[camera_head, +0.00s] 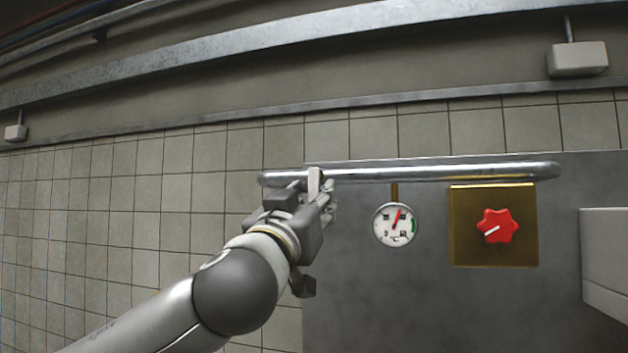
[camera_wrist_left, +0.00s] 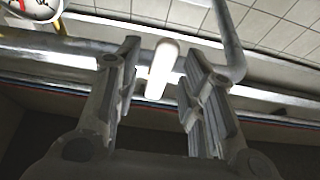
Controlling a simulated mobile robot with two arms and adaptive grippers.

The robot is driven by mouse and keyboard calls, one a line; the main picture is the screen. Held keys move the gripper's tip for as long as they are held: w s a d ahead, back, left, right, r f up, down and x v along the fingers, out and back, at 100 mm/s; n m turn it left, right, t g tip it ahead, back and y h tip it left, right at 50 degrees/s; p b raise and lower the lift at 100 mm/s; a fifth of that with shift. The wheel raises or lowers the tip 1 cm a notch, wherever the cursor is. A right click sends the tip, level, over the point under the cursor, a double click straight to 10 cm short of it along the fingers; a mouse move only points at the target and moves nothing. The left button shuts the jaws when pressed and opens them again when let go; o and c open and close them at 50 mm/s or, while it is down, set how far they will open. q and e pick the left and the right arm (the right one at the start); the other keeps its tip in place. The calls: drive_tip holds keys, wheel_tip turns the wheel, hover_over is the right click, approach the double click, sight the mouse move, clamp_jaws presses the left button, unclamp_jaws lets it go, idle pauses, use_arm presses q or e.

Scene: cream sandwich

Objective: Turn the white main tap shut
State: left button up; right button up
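The white main tap (camera_head: 314,181) is a small white lever on the left part of a horizontal metal pipe (camera_head: 440,173). In the left wrist view the white tap (camera_wrist_left: 161,68) stands between the two fingers of my left gripper (camera_wrist_left: 158,85), with a visible gap on each side. My left gripper (camera_head: 318,205) is open at the pipe's left end and partly hides the tap's lower part in the head view. I cannot tell how deep the tap sits between the fingers. My right gripper is not in view.
A round temperature gauge (camera_head: 395,225) hangs below the pipe. A red star-shaped knob (camera_head: 497,226) sits on a brass plate (camera_head: 465,252) to its right. A pale box (camera_head: 606,258) sticks out at the right edge. The tiled wall (camera_head: 90,220) on the left is bare.

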use_arm(q)
drive_tip(key=shift+x, duration=0.85)
drive_tip(key=shift+c, duration=0.4)
clamp_jaws()
